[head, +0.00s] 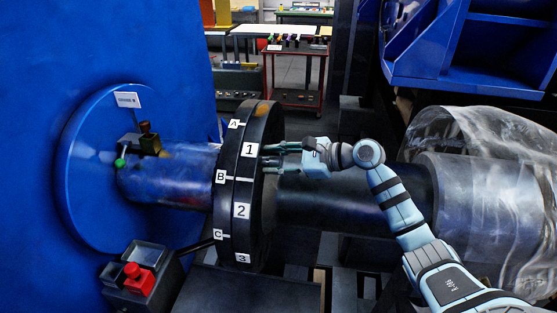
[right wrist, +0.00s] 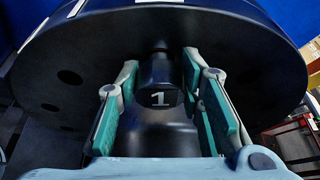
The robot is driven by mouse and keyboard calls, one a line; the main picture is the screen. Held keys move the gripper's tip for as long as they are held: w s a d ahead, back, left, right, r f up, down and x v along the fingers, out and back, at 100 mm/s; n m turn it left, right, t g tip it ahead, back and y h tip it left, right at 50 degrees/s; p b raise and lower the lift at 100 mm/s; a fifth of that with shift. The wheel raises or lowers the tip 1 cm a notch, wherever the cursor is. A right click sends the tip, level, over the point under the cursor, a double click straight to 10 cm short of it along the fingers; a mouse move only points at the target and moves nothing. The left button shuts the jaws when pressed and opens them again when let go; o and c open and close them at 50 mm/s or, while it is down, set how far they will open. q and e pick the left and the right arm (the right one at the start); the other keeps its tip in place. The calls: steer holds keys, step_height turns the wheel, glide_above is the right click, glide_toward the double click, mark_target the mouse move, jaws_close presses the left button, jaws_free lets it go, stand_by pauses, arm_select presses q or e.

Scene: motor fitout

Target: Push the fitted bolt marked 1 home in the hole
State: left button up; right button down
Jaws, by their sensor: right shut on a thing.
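The dark bolt marked 1 (right wrist: 160,98) shows in the right wrist view, its numbered head facing the camera. Its narrower part reaches toward the face of the black flange (right wrist: 225,50); part of the head still stands out from that face. My right gripper (right wrist: 160,72) has a green-padded finger on each side of the bolt and is shut on it. In the head view, my right gripper (head: 268,158) is at the right face of the flange (head: 266,125), level with the rim label 1 (head: 249,149). The bolt is too hidden to make out there. My left gripper is not in view.
A thick dark shaft (head: 330,190) runs right from the flange, below my right arm. Several dark holes (right wrist: 70,77) show in the flange face. A control box with a red button (head: 138,278) stands at lower left. A blue shelf (head: 470,65) overhangs at upper right.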

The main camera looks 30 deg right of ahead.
steer(key=c, duration=1.1)
jaws_free()
steer(key=shift+a+r, duration=0.1)
steer(key=shift+o, duration=0.3)
steer(key=shift+w+a, duration=0.1)
steer(key=v, duration=1.2)
steer(key=shift+w, duration=0.1)
